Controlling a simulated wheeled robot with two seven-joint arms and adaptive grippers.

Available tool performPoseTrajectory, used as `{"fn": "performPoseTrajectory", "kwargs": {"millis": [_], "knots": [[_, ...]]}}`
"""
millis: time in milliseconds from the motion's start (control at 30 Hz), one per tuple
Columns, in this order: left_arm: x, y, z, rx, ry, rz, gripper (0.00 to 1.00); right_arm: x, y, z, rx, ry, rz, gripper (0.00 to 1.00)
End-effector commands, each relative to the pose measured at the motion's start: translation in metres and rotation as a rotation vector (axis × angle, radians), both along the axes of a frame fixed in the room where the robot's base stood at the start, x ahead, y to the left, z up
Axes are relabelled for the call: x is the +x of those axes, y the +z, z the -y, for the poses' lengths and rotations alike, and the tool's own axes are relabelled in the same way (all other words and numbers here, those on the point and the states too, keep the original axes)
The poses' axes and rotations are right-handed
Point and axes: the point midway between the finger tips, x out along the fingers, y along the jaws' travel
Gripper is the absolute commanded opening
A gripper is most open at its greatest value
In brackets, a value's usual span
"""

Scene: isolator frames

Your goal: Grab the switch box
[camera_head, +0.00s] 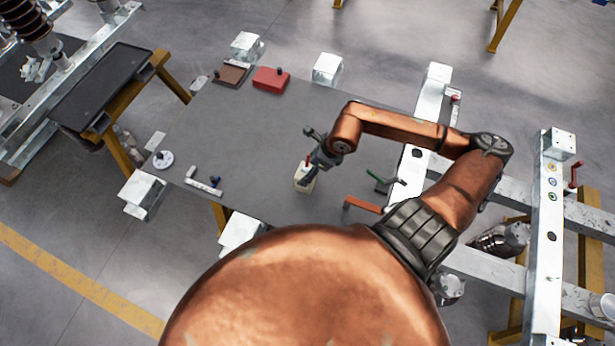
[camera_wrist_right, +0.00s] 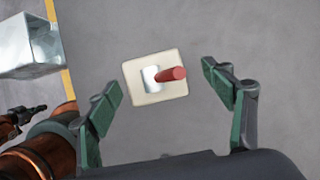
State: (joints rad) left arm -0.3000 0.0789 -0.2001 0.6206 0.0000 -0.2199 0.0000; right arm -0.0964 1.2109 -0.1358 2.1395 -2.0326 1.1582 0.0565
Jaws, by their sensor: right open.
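The switch box is a small cream box (camera_head: 304,180) with a red lever, on the grey table near its middle. In the right wrist view the switch box (camera_wrist_right: 156,92) lies between and slightly beyond the green fingertips. My right gripper (camera_head: 318,160) is over the switch box in the head view and partly hides it. In the right wrist view the right gripper (camera_wrist_right: 163,85) is open, with a finger on each side of the box and a gap on both sides.
A red box (camera_head: 271,80) and a brown box (camera_head: 232,74) stand at the table's back. A green-handled part (camera_head: 386,181) lies right of the switch box. The table's middle left is clear.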

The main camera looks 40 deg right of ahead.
Motion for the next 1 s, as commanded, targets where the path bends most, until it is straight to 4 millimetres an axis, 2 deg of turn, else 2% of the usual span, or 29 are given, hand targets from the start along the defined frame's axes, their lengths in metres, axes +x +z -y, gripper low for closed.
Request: {"fn": "performPoseTrajectory", "kwargs": {"millis": [167, 300, 600, 1000], "knots": [[-0.003, 0.002, -0.001, 0.0, 0.001, -0.004, 0.0, -0.003, -0.026, -0.007, 0.003, -0.001, -0.004, 0.75], [-0.003, 0.002, -0.001, 0.001, 0.0, -0.004, 0.0, 0.004, -0.042, -0.01, 0.003, -0.002, -0.001, 0.75], [-0.002, 0.002, -0.001, 0.001, 0.0, -0.003, 0.0, 0.005, -0.046, -0.01, 0.0, 0.0, -0.002, 0.75], [0.001, 0.002, -0.001, 0.001, 0.0, 0.001, 0.0, 0.005, -0.046, -0.01, 0.0, 0.0, -0.002, 0.48]]}}
